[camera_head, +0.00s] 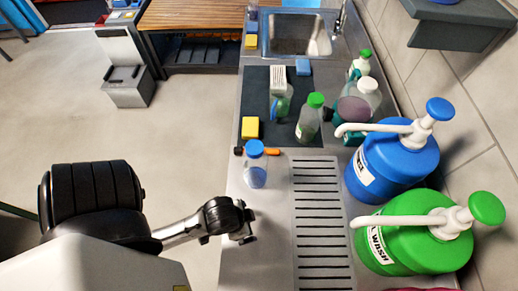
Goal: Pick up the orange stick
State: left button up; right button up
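The orange stick (272,152) lies on the steel counter behind a small clear bottle with a blue cap (255,165). The bottle hides its middle; its orange end shows to the right of the cap and a dark end shows to the left. My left gripper (249,225) is low over the left edge of the counter, nearer than the bottle and apart from it. Its two dark fingertips look spread, with nothing between them. My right gripper is not in view.
A slotted drain strip (318,220) runs along the counter. Blue (395,160) and green (410,235) pump containers stand on the right by the wall. A green-capped bottle (309,118) and a yellow block (250,127) stand farther back. A sink (300,35) is at the far end.

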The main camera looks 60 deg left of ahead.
pick_arm(q)
jog(key=shift+a, duration=0.1)
jog(key=shift+c, duration=0.5)
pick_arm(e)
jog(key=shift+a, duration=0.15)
pick_arm(q)
jog(key=c, duration=0.6)
jog(key=shift+d, duration=0.2)
jog(key=shift+c, duration=0.2)
jog(key=shift+r, duration=0.1)
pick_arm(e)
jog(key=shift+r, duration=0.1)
